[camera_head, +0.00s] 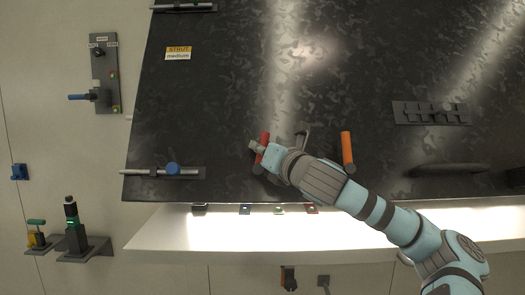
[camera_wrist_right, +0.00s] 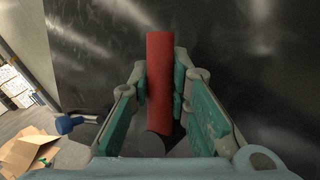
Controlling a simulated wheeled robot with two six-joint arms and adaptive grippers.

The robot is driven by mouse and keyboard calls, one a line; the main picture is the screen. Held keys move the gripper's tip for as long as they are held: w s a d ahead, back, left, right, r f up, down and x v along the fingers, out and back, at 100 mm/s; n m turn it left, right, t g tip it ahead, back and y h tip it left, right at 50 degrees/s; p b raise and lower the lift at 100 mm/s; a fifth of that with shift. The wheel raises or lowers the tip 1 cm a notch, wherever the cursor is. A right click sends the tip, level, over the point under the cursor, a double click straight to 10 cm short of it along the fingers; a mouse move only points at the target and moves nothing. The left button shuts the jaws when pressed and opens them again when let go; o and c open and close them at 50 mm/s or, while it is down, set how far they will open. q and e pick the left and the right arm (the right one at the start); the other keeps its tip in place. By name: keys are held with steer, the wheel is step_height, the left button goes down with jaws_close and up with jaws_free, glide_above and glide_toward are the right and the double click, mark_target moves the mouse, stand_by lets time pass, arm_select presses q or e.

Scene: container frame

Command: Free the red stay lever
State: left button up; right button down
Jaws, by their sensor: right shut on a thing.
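The red stay lever (camera_head: 264,139) stands out from the dark speckled panel, near the panel's lower edge. My right gripper (camera_head: 259,149) is at the lever in the head view and partly hides it. In the right wrist view the red lever (camera_wrist_right: 159,80) runs upright between the two green-padded fingers of my right gripper (camera_wrist_right: 160,85), which are shut on it. The lever's grey lower end (camera_wrist_right: 157,143) shows below the red part. My left gripper is in neither view.
An orange lever (camera_head: 347,150) stands right of my gripper, with a dark lever (camera_head: 301,139) between. A bolt with a blue knob (camera_head: 172,169) sits at the panel's lower left. A slotted dark block (camera_head: 431,112) and a dark handle (camera_head: 452,168) are to the right. A lit ledge (camera_head: 225,230) runs below.

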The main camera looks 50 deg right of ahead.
steer(key=shift+w+a+r+n+y, duration=0.1)
steer(key=shift+w+a+n+y, duration=0.1)
steer(key=shift+n+y, duration=0.4)
steer(key=shift+w+a+n+y, duration=0.1)
steer(key=shift+w+n+y, duration=0.15)
steer(key=shift+n, duration=0.65)
steer(key=shift+s, duration=0.1)
steer(key=c, duration=1.8)
jaws_free()
steer(key=shift+d+r, duration=0.1)
steer(key=shift+r, duration=4.85)
